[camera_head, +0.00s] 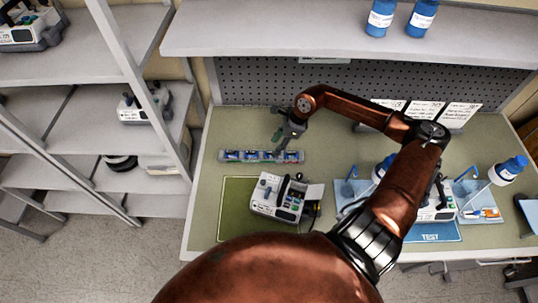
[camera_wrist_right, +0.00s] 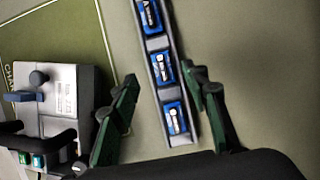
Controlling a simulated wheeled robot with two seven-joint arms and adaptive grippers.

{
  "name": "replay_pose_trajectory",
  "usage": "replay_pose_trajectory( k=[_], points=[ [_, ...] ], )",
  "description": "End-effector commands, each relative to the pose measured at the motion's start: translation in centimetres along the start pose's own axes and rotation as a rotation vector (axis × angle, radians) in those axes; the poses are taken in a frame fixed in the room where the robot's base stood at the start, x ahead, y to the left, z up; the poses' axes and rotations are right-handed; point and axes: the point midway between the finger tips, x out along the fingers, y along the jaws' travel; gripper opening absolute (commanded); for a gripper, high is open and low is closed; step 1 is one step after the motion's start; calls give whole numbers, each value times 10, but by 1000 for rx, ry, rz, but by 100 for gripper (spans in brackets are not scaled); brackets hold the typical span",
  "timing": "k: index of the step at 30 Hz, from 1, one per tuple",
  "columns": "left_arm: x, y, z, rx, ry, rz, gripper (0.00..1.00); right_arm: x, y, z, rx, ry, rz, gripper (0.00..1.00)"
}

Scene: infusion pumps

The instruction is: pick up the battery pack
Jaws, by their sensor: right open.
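Several blue battery packs with white labels sit in a row in a narrow grey tray (camera_head: 300,156) on the bench in the head view. In the right wrist view three of these show: a battery pack (camera_wrist_right: 174,119) nearest, another (camera_wrist_right: 162,68) in the middle and one (camera_wrist_right: 150,17) at the top edge. My right gripper (camera_head: 279,138) is over the tray's right part, pointing down. Its green fingers (camera_wrist_right: 163,110) are open, one on each side of the tray in the wrist view, with nothing held. My left gripper is not in view.
An infusion pump (camera_head: 277,197) stands on a green mat (camera_head: 235,205) in front of the tray. Another pump (camera_head: 437,210) and blue trays are at the right. A shelf (camera_head: 340,35) with blue bottles overhangs the back. Bench left of the tray is clear.

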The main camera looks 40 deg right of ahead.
Motion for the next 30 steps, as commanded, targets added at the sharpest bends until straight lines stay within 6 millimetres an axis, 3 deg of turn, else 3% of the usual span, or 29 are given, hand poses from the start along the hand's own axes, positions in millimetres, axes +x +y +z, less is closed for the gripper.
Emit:
replay_pose_trajectory(
  k=[3,9,18,30],
  points=[
    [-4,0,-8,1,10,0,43,16,-2,-2,3,-4,2,42],
    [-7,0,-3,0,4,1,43,42,-3,-3,1,-4,0,42],
    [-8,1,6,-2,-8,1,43,47,-3,-4,1,-1,0,42],
    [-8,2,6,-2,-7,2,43,47,-3,-4,1,-2,0,15]
  ],
)
